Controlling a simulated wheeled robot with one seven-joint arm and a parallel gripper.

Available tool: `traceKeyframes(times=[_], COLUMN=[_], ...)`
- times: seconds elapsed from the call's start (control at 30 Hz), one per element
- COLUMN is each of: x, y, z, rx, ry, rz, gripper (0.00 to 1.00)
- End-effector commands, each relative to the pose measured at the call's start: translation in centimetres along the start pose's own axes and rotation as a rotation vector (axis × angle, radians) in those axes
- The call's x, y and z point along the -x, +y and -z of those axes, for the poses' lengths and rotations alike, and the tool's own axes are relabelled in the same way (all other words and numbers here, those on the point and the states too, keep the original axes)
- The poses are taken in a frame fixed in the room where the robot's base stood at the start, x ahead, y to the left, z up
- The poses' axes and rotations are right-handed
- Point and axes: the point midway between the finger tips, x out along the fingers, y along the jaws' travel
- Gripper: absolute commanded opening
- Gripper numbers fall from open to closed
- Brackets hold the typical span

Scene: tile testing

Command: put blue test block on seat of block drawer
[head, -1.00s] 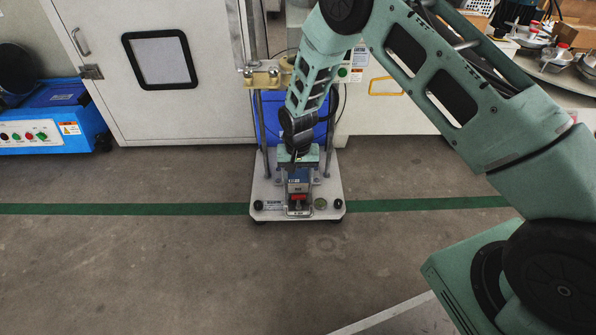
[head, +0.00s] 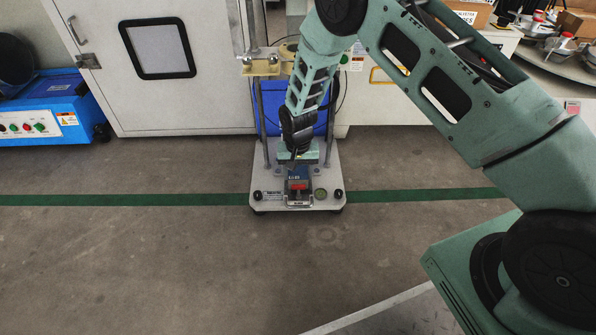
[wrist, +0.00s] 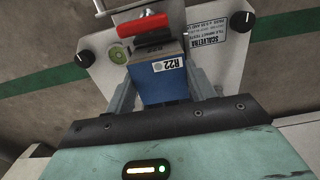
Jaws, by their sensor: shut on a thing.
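The blue test block (wrist: 160,82), with a white label reading R22, is between the two grey fingers of my gripper (wrist: 158,76) in the wrist view. My gripper is shut on it. In the head view my gripper (head: 298,168) is low over the front of the tester's white base plate (head: 268,203), and the block is small and partly hidden there. A red handle (wrist: 142,25) on a metal front part, apparently the block drawer, is just beyond the block; it also shows in the head view (head: 298,188). The seat is hidden, and I cannot tell whether the block touches it.
Black knobs (wrist: 245,47) and a round green bubble level (wrist: 119,55) sit on the base plate. Upright posts (head: 262,125) flank my gripper. A white cabinet (head: 215,110) stands behind at left, a blue unit (head: 45,110) at far left. The front floor is clear.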

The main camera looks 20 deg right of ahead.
Motion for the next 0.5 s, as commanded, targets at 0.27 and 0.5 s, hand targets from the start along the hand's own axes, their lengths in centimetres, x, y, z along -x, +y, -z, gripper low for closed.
traceKeyframes(times=[0.27, 0.5], x=[-0.26, -0.3], y=[-0.01, -0.02], z=[0.01, 0.03], rx=[0.0, 0.0], ry=[0.0, 0.001], rz=[0.0, 0.0], gripper=[0.34, 0.57])
